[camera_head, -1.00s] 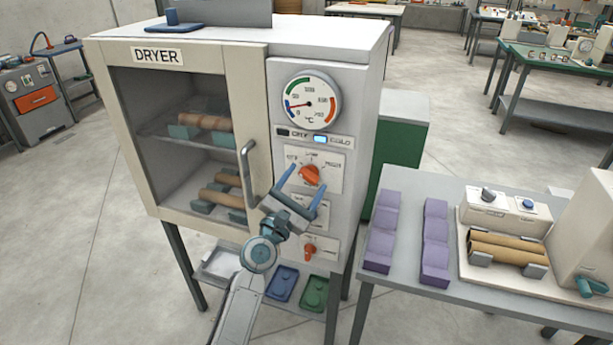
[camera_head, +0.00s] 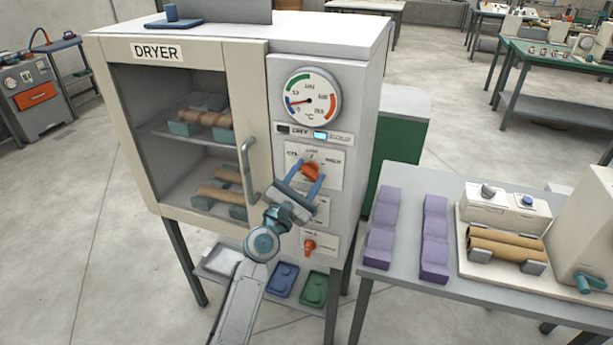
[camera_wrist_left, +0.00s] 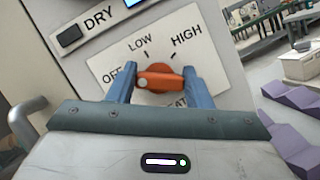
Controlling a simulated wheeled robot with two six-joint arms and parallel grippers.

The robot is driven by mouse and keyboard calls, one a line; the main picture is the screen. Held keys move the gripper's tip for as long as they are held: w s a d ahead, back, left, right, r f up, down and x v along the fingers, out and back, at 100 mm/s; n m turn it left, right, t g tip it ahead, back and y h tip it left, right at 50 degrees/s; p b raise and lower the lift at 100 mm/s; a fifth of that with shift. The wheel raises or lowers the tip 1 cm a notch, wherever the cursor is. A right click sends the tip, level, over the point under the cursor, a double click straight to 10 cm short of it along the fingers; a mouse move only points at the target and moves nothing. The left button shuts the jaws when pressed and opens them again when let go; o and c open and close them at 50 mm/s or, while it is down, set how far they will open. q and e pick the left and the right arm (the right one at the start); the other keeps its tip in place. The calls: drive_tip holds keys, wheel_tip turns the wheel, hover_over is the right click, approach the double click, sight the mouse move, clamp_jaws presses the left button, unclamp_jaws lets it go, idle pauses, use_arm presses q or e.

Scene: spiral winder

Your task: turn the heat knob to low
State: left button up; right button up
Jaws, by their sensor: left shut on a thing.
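The orange heat knob (camera_head: 310,171) sits on a white plate on the front of the dryer's control panel. In the left wrist view the knob (camera_wrist_left: 160,77) lies between the blue fingers of my left gripper (camera_wrist_left: 162,80). Its pale marker dot faces left, toward OFF. The labels OFF, LOW and HIGH show around it, and LOW is above the knob. In the head view my left gripper (camera_head: 309,175) reaches up from below and is shut on the knob. My right gripper is not in view.
The dryer door (camera_head: 238,130) is shut, and its handle (camera_head: 247,170) stands out just left of my gripper. A second orange knob (camera_head: 309,247) is below. A table (camera_head: 400,280) stands at right.

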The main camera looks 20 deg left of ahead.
use_arm(q)
drive_tip(key=shift+m, duration=0.3)
drive_tip(key=m+g+h+p, duration=0.1)
drive_tip(key=m, duration=0.2)
drive_tip(key=shift+m+h, duration=0.3)
drive_tip(key=shift+m, duration=0.1)
drive_tip(key=m+g+p, duration=0.1)
drive_tip(key=m, duration=0.2)
drive_tip(key=shift+r+g+h, duration=0.1)
drive_tip(key=shift+g+h, duration=0.2)
drive_tip(key=m+g+p, duration=0.1)
drive_tip(key=m, duration=0.2)
drive_tip(key=shift+m, duration=0.3)
drive_tip(key=shift+m+g+p, duration=0.6)
drive_tip(key=shift+m+p, duration=0.1)
drive_tip(key=shift+m, duration=0.3)
drive_tip(key=o, duration=1)
